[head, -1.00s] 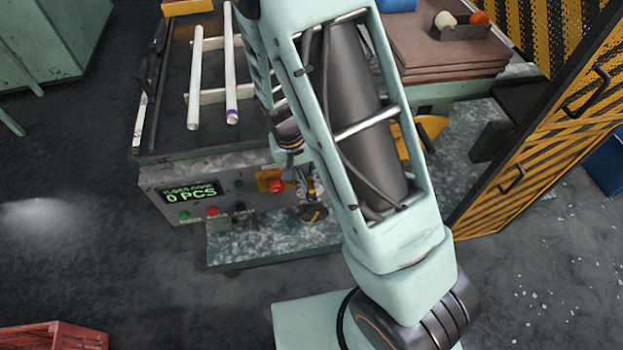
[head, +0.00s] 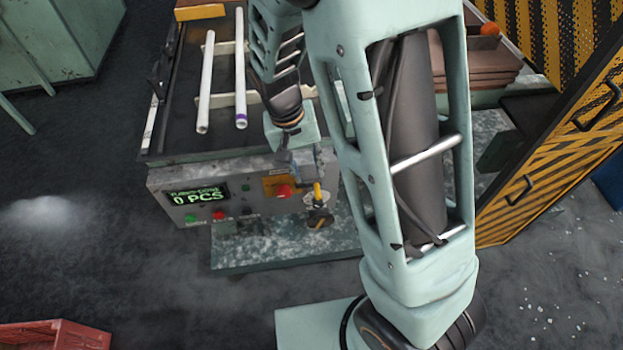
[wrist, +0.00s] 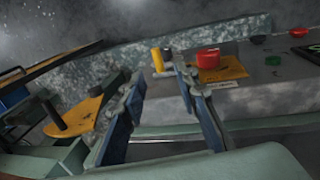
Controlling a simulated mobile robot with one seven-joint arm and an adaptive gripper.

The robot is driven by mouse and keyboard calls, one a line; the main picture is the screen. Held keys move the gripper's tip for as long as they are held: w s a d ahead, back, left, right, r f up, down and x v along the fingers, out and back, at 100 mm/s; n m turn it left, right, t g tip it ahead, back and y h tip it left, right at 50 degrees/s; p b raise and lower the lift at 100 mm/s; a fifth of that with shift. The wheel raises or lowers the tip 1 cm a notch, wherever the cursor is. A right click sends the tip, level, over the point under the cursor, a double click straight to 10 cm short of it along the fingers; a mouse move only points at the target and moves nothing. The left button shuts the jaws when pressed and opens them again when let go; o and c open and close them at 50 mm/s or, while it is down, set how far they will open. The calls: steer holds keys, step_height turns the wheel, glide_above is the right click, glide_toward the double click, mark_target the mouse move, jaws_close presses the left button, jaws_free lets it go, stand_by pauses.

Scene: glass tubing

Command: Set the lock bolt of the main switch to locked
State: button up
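The control panel (head: 163,202) is on the front of the machine. Its main switch (head: 318,221) is a dark round knob with a yellow mark, at the right end of the panel. A yellow upright piece (head: 318,190) stands just above it, perhaps the lock bolt; I cannot tell its setting. In the head view my gripper (head: 305,172) is above and close to the switch.
A red button (head: 283,191) on a yellow plate is just left of the switch. The display (head: 197,195) reads 0 PCS, with green and red buttons below. White tubes (head: 205,85) lie on the machine top. A striped yellow-black guard (head: 545,165) stands right.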

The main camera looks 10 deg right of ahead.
steer(key=shift+a+r, duration=0.2)
steer(key=shift+r, duration=0.75)
steer(key=shift+a+r, duration=0.2)
steer(key=shift+r, duration=0.75)
